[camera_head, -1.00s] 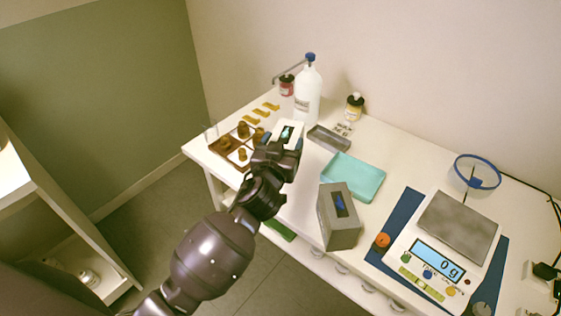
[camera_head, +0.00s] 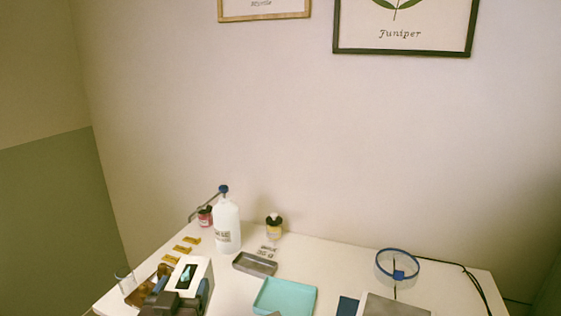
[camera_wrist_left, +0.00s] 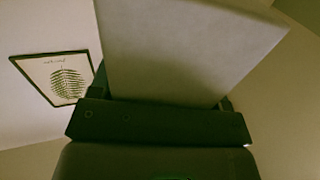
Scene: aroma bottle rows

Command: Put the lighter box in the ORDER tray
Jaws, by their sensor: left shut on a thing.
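A white box (camera_head: 205,272) with a dark panel and a teal mark is at the lower left of the head view. My left gripper (camera_head: 178,298) is shut on it, at the bottom edge of the head view. In the left wrist view the pale box (camera_wrist_left: 190,50) fills the top middle between the fingers. A turquoise tray (camera_head: 285,297) and a small grey tray (camera_head: 255,263) are on the table to its right. I cannot read ORDER on either tray. My right gripper is not in view.
Amber pieces (camera_head: 183,250) and a glass (camera_head: 125,281) are at left.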

